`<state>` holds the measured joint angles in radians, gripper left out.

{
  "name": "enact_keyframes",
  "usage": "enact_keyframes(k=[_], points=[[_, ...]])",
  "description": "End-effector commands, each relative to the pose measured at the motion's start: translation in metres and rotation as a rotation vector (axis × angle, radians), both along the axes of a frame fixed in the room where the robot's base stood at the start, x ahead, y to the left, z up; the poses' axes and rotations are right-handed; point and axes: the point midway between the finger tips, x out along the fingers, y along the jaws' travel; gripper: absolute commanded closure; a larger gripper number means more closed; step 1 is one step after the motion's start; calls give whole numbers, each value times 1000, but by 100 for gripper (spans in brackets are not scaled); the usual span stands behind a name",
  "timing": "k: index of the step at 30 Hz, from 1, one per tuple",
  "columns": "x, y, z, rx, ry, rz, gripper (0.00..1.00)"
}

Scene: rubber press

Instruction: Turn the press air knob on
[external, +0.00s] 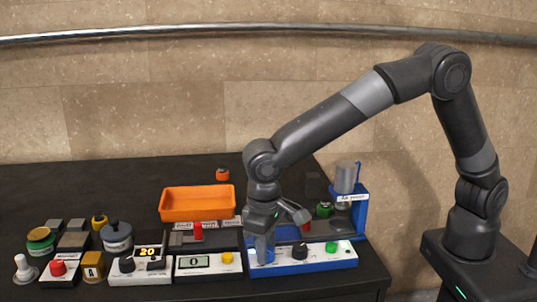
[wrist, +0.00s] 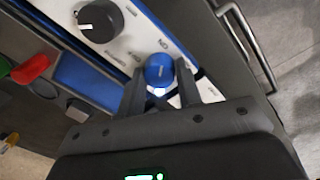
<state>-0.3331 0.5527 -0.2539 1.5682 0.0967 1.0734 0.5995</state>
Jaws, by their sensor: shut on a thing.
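The press control panel (external: 318,259) is a white strip on a blue base near the table's front edge. A blue knob (wrist: 159,70) sits on it in the wrist view, with small labels beside it that I cannot read surely. My gripper (external: 264,252) points down at the panel's left end. In the wrist view, my gripper (wrist: 167,88) has its two fingers on either side of the blue knob, shut on it. The gripper hides this knob in the external view. A black knob (external: 300,251) stands to the right; it also shows in the wrist view (wrist: 100,20).
A green button (external: 331,247) is at the panel's right end. A blue press stand (external: 361,205) rises behind it. A display box (external: 208,266) with a yellow button stands close left of my gripper. An orange tray (external: 197,203) lies behind. A metal handle (wrist: 250,42) shows below the table edge.

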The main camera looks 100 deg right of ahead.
Motion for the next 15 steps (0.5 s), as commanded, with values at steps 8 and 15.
enact_keyframes(k=[8, 15], points=[[1, 0, 1, 0, -4, -5, 91], [1, 0, 1, 1, -3, -5, 60]])
